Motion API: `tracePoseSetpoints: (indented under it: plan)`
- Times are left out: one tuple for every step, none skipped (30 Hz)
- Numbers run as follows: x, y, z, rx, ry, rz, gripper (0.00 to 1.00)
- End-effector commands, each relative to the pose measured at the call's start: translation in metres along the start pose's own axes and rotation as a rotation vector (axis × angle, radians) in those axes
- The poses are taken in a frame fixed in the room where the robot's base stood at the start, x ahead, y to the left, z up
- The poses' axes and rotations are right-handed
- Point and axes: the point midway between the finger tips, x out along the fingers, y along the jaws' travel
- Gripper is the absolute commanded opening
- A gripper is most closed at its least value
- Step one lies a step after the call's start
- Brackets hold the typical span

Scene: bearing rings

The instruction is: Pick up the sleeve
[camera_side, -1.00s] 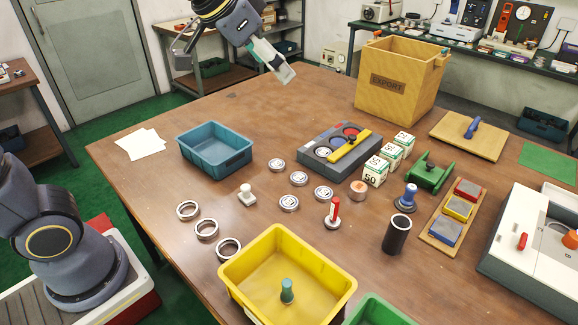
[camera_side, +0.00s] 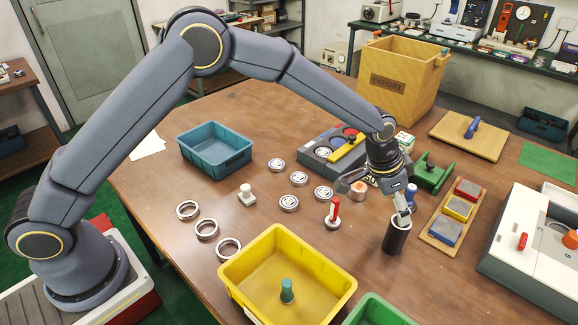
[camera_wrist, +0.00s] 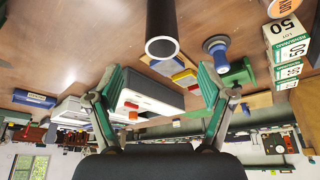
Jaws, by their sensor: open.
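The sleeve, a dark upright tube with a pale rim (camera_side: 396,238), stands on the table right of the yellow bin. In the wrist view the sleeve (camera_wrist: 174,22) comes in from the top, its open end facing me, roughly in line with the gap between the fingers. My gripper (camera_side: 401,206) is tilted just above the sleeve's top; one finger overlaps the rim in the side view, and I cannot tell whether they touch. In the wrist view my gripper (camera_wrist: 163,80) is open with nothing between its green-padded fingers.
A blue-handled stamp (camera_side: 411,193) stands close behind my gripper. A board with coloured pads (camera_side: 437,238) lies to the right, a yellow bin (camera_side: 240,272) to the left, and a green bin (camera_side: 378,312) in front. A red-handled stamp (camera_side: 333,214) stands left of the sleeve.

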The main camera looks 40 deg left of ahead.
Motion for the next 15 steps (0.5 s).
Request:
tracePoseSetpoints:
  plan:
    - [0.012, 0.001, 0.001, 0.0, -0.003, 0.001, 0.8]
    - [0.018, 0.001, 0.001, 0.001, -0.004, 0.001, 0.8]
    - [0.024, 0.0, 0.0, 0.001, -0.001, 0.0, 0.8]
    - [0.029, 0.0, 0.0, 0.001, -0.001, 0.001, 0.8]
    - [0.032, 0.0, 0.0, 0.001, -0.001, 0.0, 0.8]
    - [0.036, 0.0, 0.0, 0.001, -0.001, 0.0, 0.8]
    - [0.038, 0.0, 0.0, 0.001, 0.0, 0.0, 0.8]
    - [0.039, 0.0, 0.0, 0.001, 0.0, 0.0, 0.8]
    - [0.041, 0.0, 0.0, 0.001, 0.0, 0.0, 0.8]
    - [0.043, 0.0, 0.0, 0.001, 0.0, 0.0, 0.8]
    - [0.046, 0.0, 0.0, 0.001, -0.001, 0.0, 0.8]
    - [0.052, -0.001, 0.0, 0.001, -0.002, 0.0, 0.8]
    - [0.056, -0.001, 0.0, 0.001, -0.002, 0.0, 0.8]
    - [0.062, -0.002, 0.0, 0.001, -0.003, 0.0, 0.8]
    - [0.068, -0.002, -0.001, 0.001, -0.002, -0.001, 0.8]
